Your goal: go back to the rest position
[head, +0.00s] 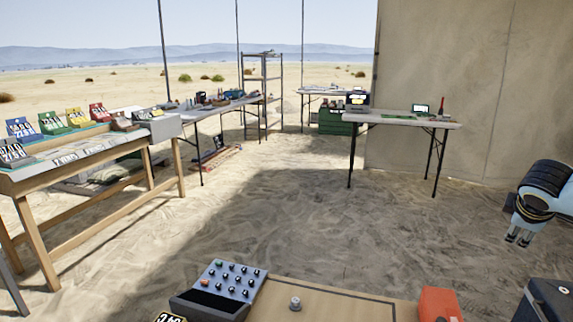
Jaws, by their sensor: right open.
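My right gripper (519,236) hangs at the right edge of the head view. It points down, with its two fingers apart and nothing between them. It is clear of the ground and of the furniture. My left gripper is not in view.
A wooden sorting table (166,166) with coloured numbered stands is at the left. Folding tables (405,118) and a metal shelf (263,92) stand farther back. A tan surface (330,305) with a button box (228,283) and an orange-red object (440,304) is in front. Sandy ground between is free.

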